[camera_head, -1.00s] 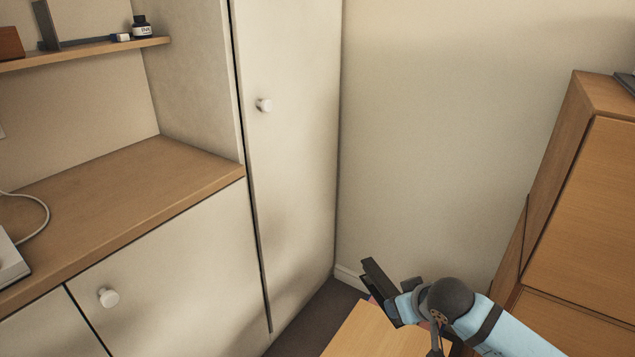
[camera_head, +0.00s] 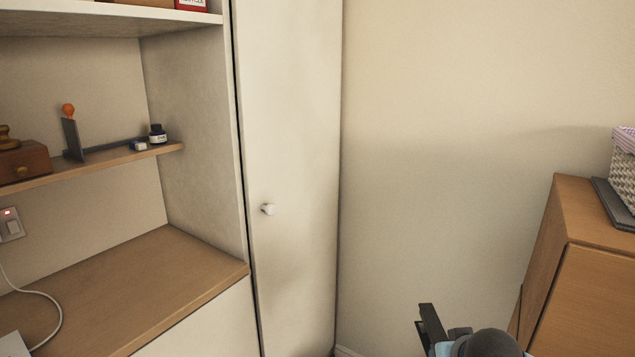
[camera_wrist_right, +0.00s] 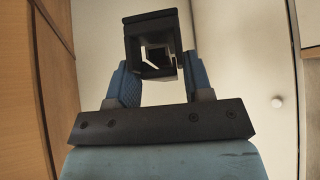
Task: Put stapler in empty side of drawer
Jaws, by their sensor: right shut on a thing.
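The black stapler (camera_wrist_right: 152,22) is held between the blue fingers of my right gripper (camera_wrist_right: 158,66) in the right wrist view. It is seen end-on there, with a hollow frame facing the camera. In the head view the stapler (camera_head: 431,322) sticks up at the bottom edge, left of my dark wrist joint. Most of the right gripper is cut off by the frame there. My left gripper is not in view. No drawer interior shows in either current view.
A tall cream cupboard with a round knob (camera_head: 268,209) stands at centre. Left of it are a wooden counter (camera_head: 150,275) and a shelf with an ink bottle (camera_head: 157,134). A wooden cabinet (camera_head: 590,215) with a wicker basket (camera_head: 624,180) is at right. Bare wall lies between.

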